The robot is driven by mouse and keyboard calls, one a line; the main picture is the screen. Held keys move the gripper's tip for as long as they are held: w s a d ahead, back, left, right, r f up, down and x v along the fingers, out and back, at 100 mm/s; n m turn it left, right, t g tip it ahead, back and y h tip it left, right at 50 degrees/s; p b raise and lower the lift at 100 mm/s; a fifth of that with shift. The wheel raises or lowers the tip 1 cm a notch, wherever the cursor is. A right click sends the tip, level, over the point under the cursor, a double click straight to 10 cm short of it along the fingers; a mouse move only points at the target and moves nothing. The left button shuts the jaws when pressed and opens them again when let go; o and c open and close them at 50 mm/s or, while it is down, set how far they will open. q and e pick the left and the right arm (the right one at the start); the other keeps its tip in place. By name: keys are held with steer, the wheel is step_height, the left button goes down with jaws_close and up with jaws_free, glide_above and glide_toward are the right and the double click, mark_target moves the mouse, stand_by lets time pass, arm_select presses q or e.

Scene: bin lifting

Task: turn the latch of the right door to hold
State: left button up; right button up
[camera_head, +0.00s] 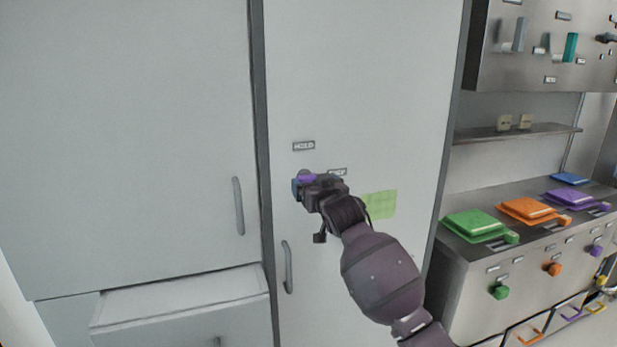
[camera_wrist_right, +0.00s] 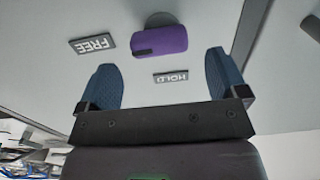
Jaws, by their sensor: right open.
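The right door (camera_head: 375,85) is a tall pale panel with a purple latch (camera_head: 306,178), mostly hidden behind my right gripper (camera_head: 299,187) in the head view. In the right wrist view the latch (camera_wrist_right: 160,40) is a purple bar on a round grey base, with a dark mark at its left end, nearer the FREE label (camera_wrist_right: 93,44). The HOLD label (camera_wrist_right: 171,77) shows below it there, and above left of the gripper in the head view (camera_head: 304,146). The blue fingers of my right gripper (camera_wrist_right: 160,61) are apart and empty, with the latch ahead between them. My left gripper is out of view.
A green note (camera_head: 380,204) is on the door behind my right arm. A vertical handle (camera_head: 287,268) is lower on the door. A left door (camera_head: 130,120) and a drawer (camera_head: 180,300) stand at left. A counter with coloured lids (camera_head: 474,223) is at right.

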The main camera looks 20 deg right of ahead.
mark_target(310, 179)
steer(key=shift+w+p, duration=0.3)
steer(key=shift+w, duration=2.05)
steer(key=c, duration=0.9)
